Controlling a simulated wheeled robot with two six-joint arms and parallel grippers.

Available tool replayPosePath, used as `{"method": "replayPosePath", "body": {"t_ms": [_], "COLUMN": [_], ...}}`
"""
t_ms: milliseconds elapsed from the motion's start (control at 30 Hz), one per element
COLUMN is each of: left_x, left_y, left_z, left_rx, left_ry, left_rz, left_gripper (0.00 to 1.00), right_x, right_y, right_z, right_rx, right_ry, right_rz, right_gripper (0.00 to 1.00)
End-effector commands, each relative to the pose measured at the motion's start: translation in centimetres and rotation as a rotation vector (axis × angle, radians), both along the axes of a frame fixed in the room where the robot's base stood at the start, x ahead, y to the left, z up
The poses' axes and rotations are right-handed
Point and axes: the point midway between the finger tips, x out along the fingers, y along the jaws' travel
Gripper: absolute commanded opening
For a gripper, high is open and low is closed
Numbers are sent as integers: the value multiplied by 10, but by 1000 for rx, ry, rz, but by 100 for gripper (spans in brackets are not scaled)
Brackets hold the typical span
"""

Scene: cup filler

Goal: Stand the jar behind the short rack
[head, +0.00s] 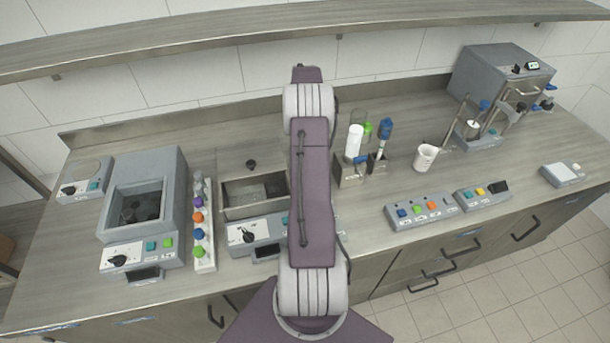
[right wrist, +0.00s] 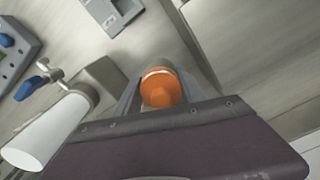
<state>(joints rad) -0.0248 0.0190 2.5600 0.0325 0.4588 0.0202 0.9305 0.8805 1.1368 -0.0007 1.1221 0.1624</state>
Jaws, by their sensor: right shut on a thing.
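In the right wrist view a jar with an orange top and a pale band (right wrist: 160,88) sits between the fingers of my right gripper (right wrist: 155,95), which is shut on it. My arm hides the jar and this gripper in the head view. A low grey stand, probably the short rack (head: 342,180), is just right of my arm and holds a white cylinder (head: 353,141) and other upright items. A grey block beside the jar in the wrist view (right wrist: 104,76) seems to be the same stand; the white cylinder (right wrist: 45,132) lies across the lower left. My left gripper is not in view.
A strip of coloured caps (head: 203,230) and a grey bath (head: 145,200) stand left. An open metal basin (head: 232,210) is beside my arm. A white cup (head: 425,157) and a button panel (head: 425,210) are right. A shelf (head: 200,40) runs above the bench.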

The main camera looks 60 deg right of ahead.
Motion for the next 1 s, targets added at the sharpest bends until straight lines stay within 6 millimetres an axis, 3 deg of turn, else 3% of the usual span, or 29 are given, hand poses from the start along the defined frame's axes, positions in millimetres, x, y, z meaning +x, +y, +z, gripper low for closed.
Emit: {"method": "replayPosePath", "body": {"t_ms": [200,467,633,967,1000], "left_x": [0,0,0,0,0], "left_y": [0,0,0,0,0], "left_z": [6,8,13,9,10], "left_rx": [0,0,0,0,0], "left_ry": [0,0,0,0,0], "left_rz": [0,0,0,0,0], "left_gripper": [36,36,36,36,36], "right_x": [-1,0,-1,0,0], "right_y": [1,1,2,1,1], "right_z": [-45,-60,-87,-94,-93], "right_rx": [4,2,3,2,2], "right_ry": [3,2,3,1,1], "right_rz": [0,0,0,0,0], "right_gripper": [0,0,0,0,55]}}
